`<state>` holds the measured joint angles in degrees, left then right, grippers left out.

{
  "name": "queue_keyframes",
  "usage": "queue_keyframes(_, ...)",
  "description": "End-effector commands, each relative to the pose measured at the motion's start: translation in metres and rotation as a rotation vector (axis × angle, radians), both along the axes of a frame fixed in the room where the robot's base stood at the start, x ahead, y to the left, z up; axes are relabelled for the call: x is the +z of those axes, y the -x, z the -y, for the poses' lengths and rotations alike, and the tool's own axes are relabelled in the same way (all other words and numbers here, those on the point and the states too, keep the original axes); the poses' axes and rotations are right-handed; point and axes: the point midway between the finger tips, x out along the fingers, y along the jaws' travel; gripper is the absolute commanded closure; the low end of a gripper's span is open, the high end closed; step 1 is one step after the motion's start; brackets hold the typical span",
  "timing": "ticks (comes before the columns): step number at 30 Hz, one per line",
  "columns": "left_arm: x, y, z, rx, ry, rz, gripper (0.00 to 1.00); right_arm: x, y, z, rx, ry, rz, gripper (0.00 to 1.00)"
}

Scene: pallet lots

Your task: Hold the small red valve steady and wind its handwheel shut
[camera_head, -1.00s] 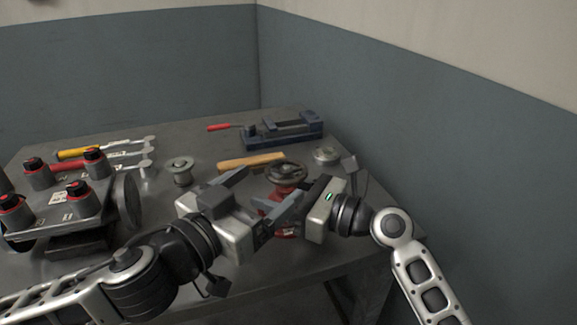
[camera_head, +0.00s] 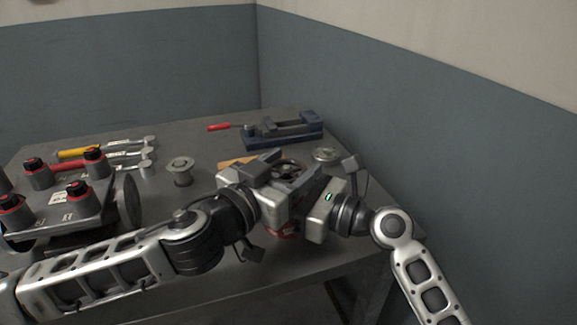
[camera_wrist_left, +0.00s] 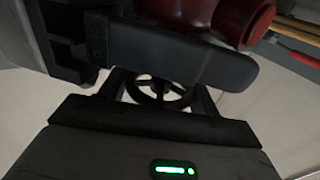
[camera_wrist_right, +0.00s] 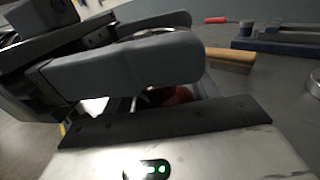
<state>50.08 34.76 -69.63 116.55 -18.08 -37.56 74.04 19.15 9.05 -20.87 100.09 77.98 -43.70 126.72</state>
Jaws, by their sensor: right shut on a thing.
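The small red valve stands at the table's right front, mostly hidden by my grippers; a bit of its red body (camera_head: 285,233) shows below them. Its dark spoked handwheel (camera_head: 289,168) is on top, partly covered. My left gripper (camera_head: 298,178) is at the handwheel, its fingers apart with the wheel between them; I cannot tell whether they touch the rim. The left wrist view shows the handwheel (camera_wrist_left: 158,92) and a red valve part (camera_wrist_left: 235,18). My right gripper (camera_head: 305,210) is shut on the valve body from the right; the right wrist view shows red (camera_wrist_right: 178,95) behind its finger.
A wooden handle (camera_head: 232,163), a metal spool (camera_head: 181,171) and a small round metal part (camera_head: 326,154) lie nearby. A grey block with red-black knobs (camera_head: 75,205) and several tools (camera_head: 105,155) are at left.

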Motion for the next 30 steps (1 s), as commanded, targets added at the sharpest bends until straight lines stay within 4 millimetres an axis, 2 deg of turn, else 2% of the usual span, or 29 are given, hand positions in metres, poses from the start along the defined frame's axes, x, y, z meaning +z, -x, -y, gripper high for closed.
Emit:
queue_keyframes(11, -0.0021, -0.0004, 0.0002, -0.077, -0.006, -0.004, 0.61, -0.0021, 0.0004, -0.0003, 0.001, 0.003, -0.004, 1.0)
queue_keyframes(30, -0.0019, 0.0029, 0.0037, -0.483, -0.005, 0.0, 0.61, -0.0017, 0.0008, -0.0009, 0.003, 0.003, -0.003, 1.0)
